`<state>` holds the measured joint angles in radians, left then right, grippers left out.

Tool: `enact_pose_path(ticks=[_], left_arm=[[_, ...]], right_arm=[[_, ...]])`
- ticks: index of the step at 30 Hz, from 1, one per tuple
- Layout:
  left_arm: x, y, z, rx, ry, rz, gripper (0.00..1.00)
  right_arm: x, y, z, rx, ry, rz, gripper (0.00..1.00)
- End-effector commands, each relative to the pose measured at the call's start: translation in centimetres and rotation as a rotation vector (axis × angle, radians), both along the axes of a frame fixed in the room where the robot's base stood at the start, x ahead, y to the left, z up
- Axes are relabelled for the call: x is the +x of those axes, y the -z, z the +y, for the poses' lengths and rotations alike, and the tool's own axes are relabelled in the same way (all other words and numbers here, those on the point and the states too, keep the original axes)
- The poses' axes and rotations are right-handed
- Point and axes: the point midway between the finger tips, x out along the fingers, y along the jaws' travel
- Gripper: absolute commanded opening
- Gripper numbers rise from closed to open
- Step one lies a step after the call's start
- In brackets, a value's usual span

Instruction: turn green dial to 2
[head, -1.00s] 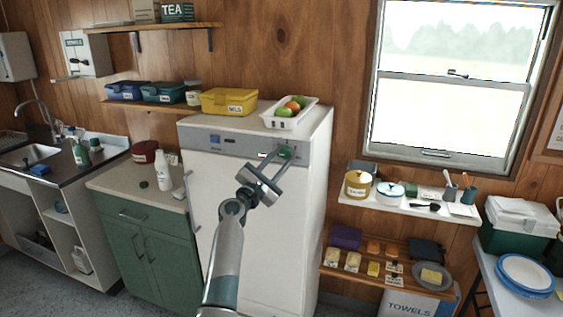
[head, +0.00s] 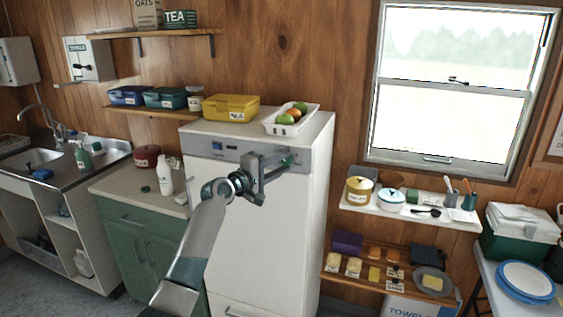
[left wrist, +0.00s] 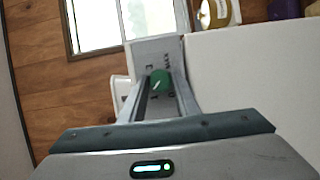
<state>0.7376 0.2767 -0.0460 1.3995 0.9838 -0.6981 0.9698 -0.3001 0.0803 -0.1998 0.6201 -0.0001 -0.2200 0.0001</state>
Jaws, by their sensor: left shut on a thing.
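The green dial (head: 290,161) is on the grey control panel at the top of the white fridge-like cabinet (head: 255,230). My left gripper (head: 284,161) is shut on the dial, reaching it from the left side. The left wrist view shows the green dial (left wrist: 160,79) between the two fingers, with a short slanted white line on its face. Panel marks around it look like 3, MAX, 1 and 0; I see no 2, and a finger covers part of the panel. My right gripper is not in view.
A green counter with a white bottle (head: 165,176) is left; shelves with goods are right.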

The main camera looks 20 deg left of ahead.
Motion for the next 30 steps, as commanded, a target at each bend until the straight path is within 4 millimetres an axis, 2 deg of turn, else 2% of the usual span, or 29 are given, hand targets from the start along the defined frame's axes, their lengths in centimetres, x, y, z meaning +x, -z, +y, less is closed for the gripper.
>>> enact_pose_path(ticks=[18,30], left_arm=[[0.0,-0.5,-0.2,0.567,0.004,-0.015,0.06],[-0.1,-0.3,-0.4,0.749,0.003,-0.021,0.06]], right_arm=[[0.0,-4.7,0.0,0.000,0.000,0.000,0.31],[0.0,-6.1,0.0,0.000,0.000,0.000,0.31]])
